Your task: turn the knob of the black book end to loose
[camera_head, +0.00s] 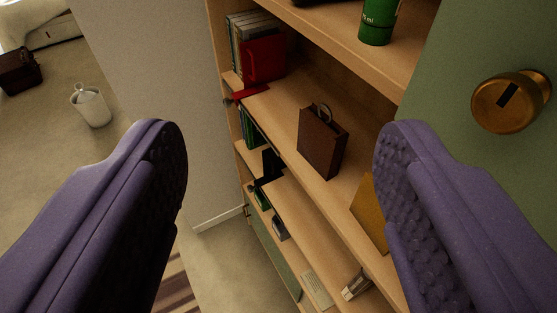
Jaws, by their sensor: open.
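A small black upright piece, which looks like the black book end (270,163), stands on a lower shelf of the wooden bookcase beside dark green books (250,128). It is small and dim, and I cannot make out its knob or the knob's setting. My gripper (284,135) is open and empty. Its two purple padded fingers stand wide apart at the left and right of the picture. The black piece appears between them, well beyond the fingertips.
The wooden bookcase (340,205) holds a red book end (262,60), a brown case (322,142) and a green can (378,22). A green door with a brass knob (511,101) is close at right.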

